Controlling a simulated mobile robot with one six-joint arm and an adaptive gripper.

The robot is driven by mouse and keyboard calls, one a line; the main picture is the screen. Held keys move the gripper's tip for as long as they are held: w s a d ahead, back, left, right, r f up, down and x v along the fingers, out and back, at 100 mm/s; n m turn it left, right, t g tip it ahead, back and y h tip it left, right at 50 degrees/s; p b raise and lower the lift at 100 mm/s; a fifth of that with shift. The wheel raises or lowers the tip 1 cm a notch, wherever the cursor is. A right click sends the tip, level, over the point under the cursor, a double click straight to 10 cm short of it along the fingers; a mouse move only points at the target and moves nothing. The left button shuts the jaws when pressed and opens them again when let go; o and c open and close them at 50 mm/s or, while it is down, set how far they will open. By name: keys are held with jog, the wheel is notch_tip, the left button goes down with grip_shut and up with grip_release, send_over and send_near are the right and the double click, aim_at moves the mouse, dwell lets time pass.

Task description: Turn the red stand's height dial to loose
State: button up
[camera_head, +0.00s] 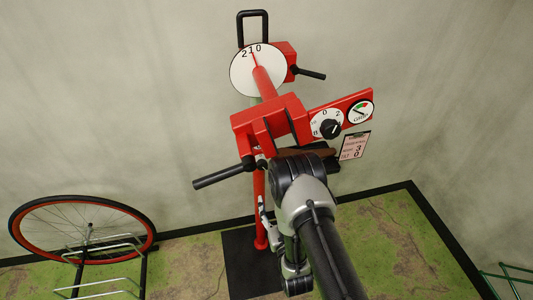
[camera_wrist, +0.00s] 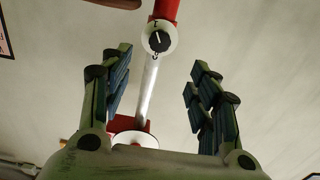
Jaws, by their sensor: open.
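The red stand (camera_head: 260,186) rises against the wall, with a red clamp head at the top. In the wrist view a small white dial (camera_wrist: 151,45) with a black knob sits on the stand's post, where red tube meets silver tube (camera_wrist: 149,90). Letters stand above and below the knob; they are too small to read surely. The knob's mark runs roughly up and down. My gripper (camera_wrist: 160,75) is open and empty, its fingers to the left and right of the post, with the dial beyond the fingertips. This dial does not show in the head view.
The clamp head bears a black knob (camera_head: 330,128), a gauge (camera_head: 360,112) and a black lever (camera_head: 222,176). A large numbered disc (camera_head: 240,72) is above. A wheel (camera_head: 149,225) stands in a rack at left. A dark mat (camera_head: 240,265) lies at the stand's foot.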

aim_at(263, 167)
jog(key=b+x, duration=0.4)
jog(key=x, duration=1.3)
jog(key=shift+c, duration=0.2)
jog(key=c, duration=1)
